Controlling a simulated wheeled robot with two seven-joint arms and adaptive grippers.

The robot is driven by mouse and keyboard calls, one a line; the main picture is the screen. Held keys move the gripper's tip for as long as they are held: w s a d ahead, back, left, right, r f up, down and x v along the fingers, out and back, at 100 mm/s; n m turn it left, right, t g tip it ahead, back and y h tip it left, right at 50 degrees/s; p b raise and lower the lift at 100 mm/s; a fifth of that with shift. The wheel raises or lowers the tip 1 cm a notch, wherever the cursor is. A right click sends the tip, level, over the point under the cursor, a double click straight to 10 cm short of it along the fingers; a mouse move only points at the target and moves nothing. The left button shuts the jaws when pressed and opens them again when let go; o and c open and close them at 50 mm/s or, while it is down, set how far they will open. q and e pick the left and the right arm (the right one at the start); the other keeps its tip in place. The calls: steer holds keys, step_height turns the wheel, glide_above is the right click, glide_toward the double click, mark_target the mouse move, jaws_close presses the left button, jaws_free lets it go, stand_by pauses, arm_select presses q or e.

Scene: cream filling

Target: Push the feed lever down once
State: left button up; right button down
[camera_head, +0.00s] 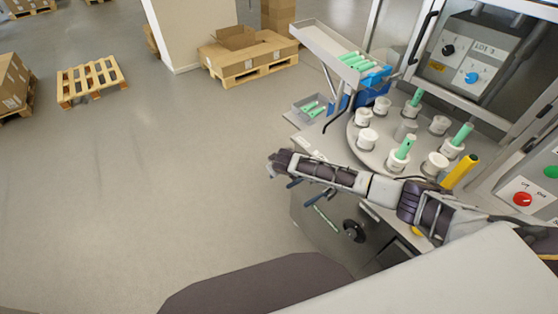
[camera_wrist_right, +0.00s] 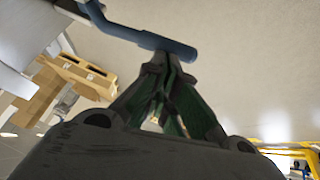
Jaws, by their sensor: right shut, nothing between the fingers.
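The feed lever, a blue bar with a round grip (camera_wrist_right: 165,45), crosses the top of the right wrist view. In the head view, a dark blue bar that looks like it shows partly below my right forearm (camera_head: 318,198). My right gripper (camera_head: 277,163) reaches in from the right, past the machine's front edge. In the wrist view its dark fingers (camera_wrist_right: 160,66) are shut and empty. The fingertips appear right at the grip's near edge; I cannot tell whether they touch. The arm hides part of the lever. My left gripper is out of view.
A round table (camera_head: 366,163) carries several white cups, some with green tubes. A sloped chute (camera_head: 325,42) with green tubes stands behind it. A yellow post (camera_head: 460,172) and a control panel (camera_head: 522,197) are at right. Open floor lies left.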

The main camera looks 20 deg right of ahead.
steer(key=shift+s+a+f+h, duration=0.1)
steer(key=shift+a+f+h, duration=0.15)
steer(key=shift+f, duration=0.35)
steer(key=shift+s+a+f, duration=0.15)
steer(key=shift+f, duration=0.55)
steer(key=shift+a+f+t+h+b, duration=0.15)
steer(key=shift+f+t+h+b, duration=0.15)
steer(key=shift+f+h+b, duration=0.25)
steer(key=shift+f+n, duration=0.2)
steer(key=shift+n, duration=0.1)
steer(key=shift+r, duration=0.1)
steer(key=shift+r+p, duration=0.7)
steer(key=shift+p, duration=0.25)
steer(key=shift+r, duration=0.15)
